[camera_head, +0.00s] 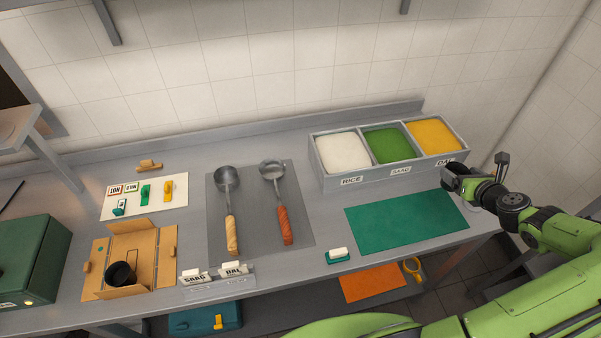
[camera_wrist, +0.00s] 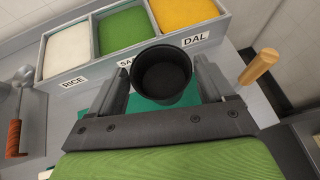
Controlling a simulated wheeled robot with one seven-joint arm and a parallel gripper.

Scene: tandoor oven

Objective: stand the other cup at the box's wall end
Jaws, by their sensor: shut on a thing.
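My gripper (camera_head: 452,182) is at the right side of the counter, in front of the bin labelled DAL. In the wrist view my gripper (camera_wrist: 163,88) is shut on a black round cup (camera_wrist: 163,76), whose open mouth faces the camera. The cup is above the green mat's surroundings, near the bins. The open cardboard box (camera_head: 130,240) lies at the front left of the counter, with its flaps spread. Another black cup (camera_head: 120,274) stands in the box's near end, away from the wall. The box's wall end shows no cup.
A bin unit (camera_head: 345,182) with rice, saag and dal stands at the back right. Two ladles lie on a grey mat (camera_head: 256,200) between my gripper and the box. A label holder (camera_head: 217,285) stands right of the box. The green mat (camera_head: 405,222) is bare.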

